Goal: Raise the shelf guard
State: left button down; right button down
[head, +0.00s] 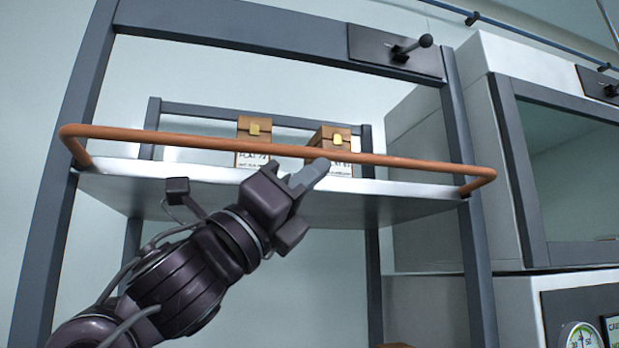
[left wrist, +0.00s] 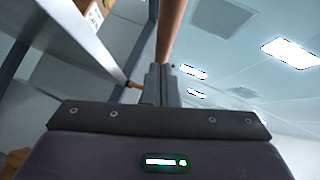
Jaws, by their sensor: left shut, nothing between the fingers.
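The shelf guard (head: 400,162) is a copper-orange bar that runs along the front of the shelf (head: 130,171), with bent ends at both posts. It sits slightly above the shelf's front edge. My left gripper (head: 308,178) is shut and empty, with its fingertips just below the bar near its middle. In the left wrist view the shut fingers (left wrist: 161,82) point at the bar (left wrist: 170,30), which runs up from their tips. I cannot tell if they touch. My right gripper is not in view.
Two brown boxes (head: 254,130) (head: 330,138) stand on the shelf behind the bar. A dark plate with a lever (head: 412,48) is on the upper crossbar. A white cabinet with a dark frame (head: 520,160) stands close at right.

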pick_arm(q)
jog(key=r+n+t+y, duration=0.1)
jog(key=r+n+y+p, duration=0.1)
jog(key=shift+s+n+t, duration=0.25)
jog(key=shift+n+t, duration=0.05)
jog(key=shift+t, duration=0.1)
jog(key=r+n+y+p, duration=0.2)
jog(key=w+r+n+t+y+p, duration=0.1)
jog(key=n+y+p, duration=0.1)
jog(key=n, duration=0.1)
jog(key=r+n+y+p, duration=0.2)
jog(key=p, duration=0.1)
jog(key=shift+w+a+r+n+t, duration=0.15)
jog(key=shift+r+n+t, duration=0.15)
jog(key=shift+r+t, duration=0.1)
jog(key=w+a+r+p, duration=0.1)
jog(key=w+r+p, duration=0.1)
jog(key=w+r, duration=0.2)
jog(key=shift+w+a, duration=0.3)
jog(key=shift+w, duration=0.15)
